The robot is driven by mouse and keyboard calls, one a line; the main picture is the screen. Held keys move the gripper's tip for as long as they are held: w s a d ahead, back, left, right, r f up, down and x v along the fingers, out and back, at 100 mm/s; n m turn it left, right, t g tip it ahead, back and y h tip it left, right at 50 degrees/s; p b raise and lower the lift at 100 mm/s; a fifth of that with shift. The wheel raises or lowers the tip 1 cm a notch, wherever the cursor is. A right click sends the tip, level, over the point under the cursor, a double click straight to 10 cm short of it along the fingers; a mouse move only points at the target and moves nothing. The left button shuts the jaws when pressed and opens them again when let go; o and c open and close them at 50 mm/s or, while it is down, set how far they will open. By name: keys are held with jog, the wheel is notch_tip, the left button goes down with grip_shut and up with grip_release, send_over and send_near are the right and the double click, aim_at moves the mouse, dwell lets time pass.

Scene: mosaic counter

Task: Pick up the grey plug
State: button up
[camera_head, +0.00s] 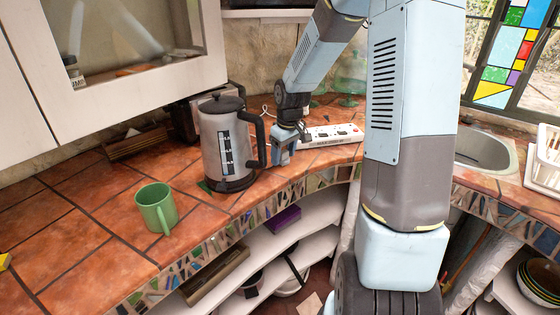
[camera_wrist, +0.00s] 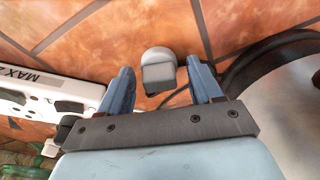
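The grey plug (camera_wrist: 158,68) lies on the terracotta tiles in the wrist view, with a dark cord near it. It sits between the two blue fingers of my gripper (camera_wrist: 161,64), close to their tips, with a gap on each side. The fingers are spread and hold nothing. In the head view my gripper (camera_head: 283,153) points down at the counter between the kettle and the power strip. I cannot make out the plug there; the gripper seems to hide it.
A kettle (camera_head: 222,145) stands just left of my gripper, its dark handle (camera_wrist: 265,62) close in the wrist view. A white power strip (camera_head: 332,135) lies to the right. A green mug (camera_head: 157,207) stands at front left. The tiled counter (camera_head: 90,235) is clear around it.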

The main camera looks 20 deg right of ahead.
jog(key=c, duration=0.8)
jog(key=shift+r, duration=0.1)
jog(key=shift+c, duration=0.2)
